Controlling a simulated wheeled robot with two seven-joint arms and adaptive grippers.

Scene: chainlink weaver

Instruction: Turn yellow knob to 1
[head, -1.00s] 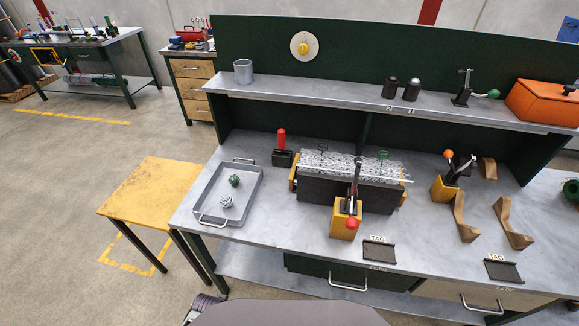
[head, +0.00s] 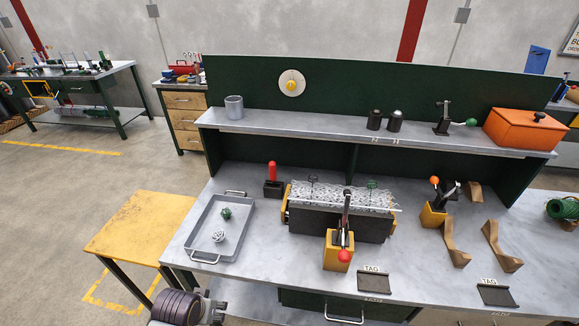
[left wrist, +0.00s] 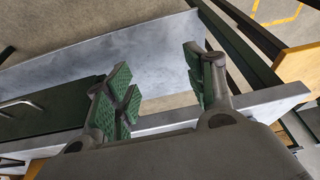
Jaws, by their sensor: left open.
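The yellow knob (head: 291,87) sits at the middle of a pale round dial (head: 284,78) on the dark green back panel, above the shelf. The dial's marks are too small to read. My left gripper is low at the front left of the bench in the head view, mostly cut off by the bottom edge, far below the knob. In the left wrist view my left gripper (left wrist: 160,88) is open and empty, with green pads apart, over the bench's front edge. The knob is not in that view. My right gripper is not in view.
A grey cup (head: 234,107) stands on the shelf (head: 300,124) left of the dial, with dark cylinders and an orange box (head: 520,130) to the right. Below are a tray (head: 205,245), a red-handled tool (head: 272,178) and a fixture with wire mesh (head: 340,198). Space before the dial looks clear.

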